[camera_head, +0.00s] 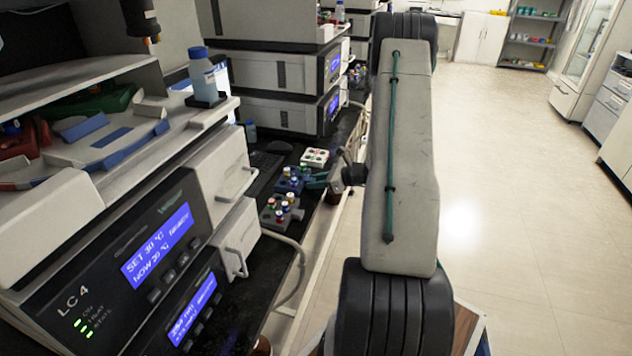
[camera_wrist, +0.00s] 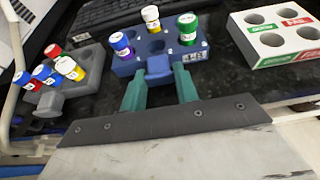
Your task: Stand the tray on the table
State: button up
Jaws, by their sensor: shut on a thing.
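A blue tray (camera_wrist: 178,58) with several holes holds three capped vials in the wrist view: a purple one (camera_wrist: 121,44), a white one with a yellow band (camera_wrist: 151,18) and a green one (camera_wrist: 188,29). My gripper (camera_wrist: 160,82) has its teal fingers shut on the blue tab at the tray's near side. The tray looks level and the vials stand upright in it. In the head view the blue tray (camera_head: 288,184) is over the black table (camera_head: 262,283), just left of my gripper (camera_head: 316,180). Whether its underside touches the table is hidden.
A grey tray (camera_wrist: 93,58) with several red-, blue- and yellow-marked vials stands to the left. A white tray (camera_wrist: 262,30) with PASS and FAIL labels stands to the right. A keyboard (camera_wrist: 105,12) lies behind. Instruments with drawers line the table; a rail runs along its front edge.

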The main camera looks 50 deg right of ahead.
jog(key=o, duration=1)
jog(key=v, duration=1.2)
jog(key=shift+r, duration=0.1)
